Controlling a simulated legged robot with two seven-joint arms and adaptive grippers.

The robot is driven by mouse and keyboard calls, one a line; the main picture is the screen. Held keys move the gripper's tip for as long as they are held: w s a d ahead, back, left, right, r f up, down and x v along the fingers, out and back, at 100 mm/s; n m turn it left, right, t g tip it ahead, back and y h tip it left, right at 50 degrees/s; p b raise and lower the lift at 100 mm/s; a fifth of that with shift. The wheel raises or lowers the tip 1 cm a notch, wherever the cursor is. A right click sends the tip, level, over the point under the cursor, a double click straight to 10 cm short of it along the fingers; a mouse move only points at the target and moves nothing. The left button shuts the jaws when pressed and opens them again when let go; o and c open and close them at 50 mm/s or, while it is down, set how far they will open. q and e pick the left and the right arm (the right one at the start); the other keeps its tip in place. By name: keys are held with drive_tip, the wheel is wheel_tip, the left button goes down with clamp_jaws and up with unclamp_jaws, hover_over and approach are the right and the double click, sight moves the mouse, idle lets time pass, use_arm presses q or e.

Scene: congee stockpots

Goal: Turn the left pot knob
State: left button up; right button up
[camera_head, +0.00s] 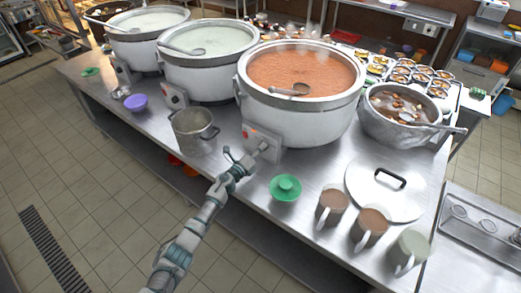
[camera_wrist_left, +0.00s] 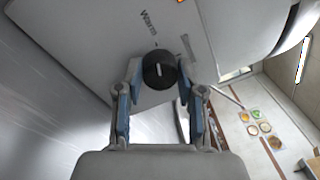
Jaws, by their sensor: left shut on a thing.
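The black round knob (camera_wrist_left: 160,70) with a white mark sits on the pale control box in the left wrist view, near the printed word "Warm". My left gripper (camera_wrist_left: 159,80) has a finger on each side of the knob and is shut on it. In the head view my left gripper (camera_head: 258,151) reaches the control box (camera_head: 249,140) on the front of the large pot of reddish-brown congee (camera_head: 295,118). The gripper mostly hides the knob there. Two pots of pale congee stand farther left, each with a control box. My right gripper is not in view.
A small steel pot (camera_head: 194,133) stands left of my left gripper. A green lidded dish (camera_head: 285,188), several mugs and a steel lid (camera_head: 400,203) are to the right on the steel counter. A wide pan (camera_head: 398,125) with a ladle stands beyond.

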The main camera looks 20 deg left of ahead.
use_arm(q)
drive_tip(key=shift+w+a+r, duration=0.1)
drive_tip(key=shift+a+r, duration=0.15)
drive_tip(key=shift+a, duration=0.05)
drive_tip(key=o, duration=0.9)
drive_tip(key=shift+c, duration=0.2)
drive_tip(key=shift+o, duration=1.4)
drive_tip(key=shift+f, duration=0.25)
drive_tip(key=shift+a, duration=0.1)
drive_tip(key=v, duration=1.2)
drive_tip(key=shift+f, duration=0.15)
